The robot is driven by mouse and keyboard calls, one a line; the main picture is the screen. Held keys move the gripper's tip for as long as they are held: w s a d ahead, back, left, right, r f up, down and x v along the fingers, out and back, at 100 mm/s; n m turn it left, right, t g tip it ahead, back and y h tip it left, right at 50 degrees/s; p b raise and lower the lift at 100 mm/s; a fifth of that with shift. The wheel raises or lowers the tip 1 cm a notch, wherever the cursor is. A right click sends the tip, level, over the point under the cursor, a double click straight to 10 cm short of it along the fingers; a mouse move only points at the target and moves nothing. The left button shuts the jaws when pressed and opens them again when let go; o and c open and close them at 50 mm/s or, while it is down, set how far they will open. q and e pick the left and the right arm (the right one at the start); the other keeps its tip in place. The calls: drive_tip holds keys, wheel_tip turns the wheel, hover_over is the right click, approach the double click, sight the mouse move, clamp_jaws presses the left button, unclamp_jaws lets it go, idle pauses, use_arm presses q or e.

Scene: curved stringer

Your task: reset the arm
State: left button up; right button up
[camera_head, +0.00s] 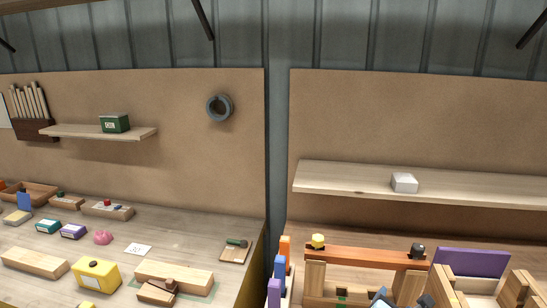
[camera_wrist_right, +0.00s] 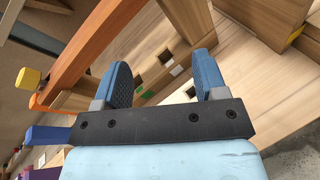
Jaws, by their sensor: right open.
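My right gripper (camera_wrist_right: 161,72) shows in the right wrist view with its two blue fingers apart. Nothing is between the fingers. It is over a wooden structure (camera_wrist_right: 180,25), with pale wood panels and small green and white patches beyond the fingertips. In the head view, a blue finger of it shows at the bottom edge, in front of the orange-brown beam (camera_head: 365,257). My left gripper is in neither view.
A yellow block (camera_head: 318,241) and a dark object (camera_head: 417,251) sit on the beam. A purple panel (camera_head: 472,262) stands right. A shelf (camera_head: 340,178) holds a white block (camera_head: 404,182). Left, a bench (camera_head: 190,235) carries several blocks and a yellow box (camera_head: 97,275).

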drive_tip(key=s+a+f+m+y, duration=0.3)
drive_tip(key=s+f+m, duration=0.2)
drive_tip(key=s+m, duration=0.2)
drive_tip(key=s+a+f+m+g+y, duration=0.1)
drive_tip(key=s+a+f+m+y, duration=0.3)
drive_tip(key=s, duration=0.5)
drive_tip(key=s+a+f+m+y, duration=0.4)
drive_tip(key=s+f+m, duration=0.4)
drive_tip(key=m, duration=0.3)
drive_tip(key=shift+s+a+f, duration=0.15)
drive_tip(key=shift+s+a, duration=0.1)
drive_tip(key=shift+s, duration=0.35)
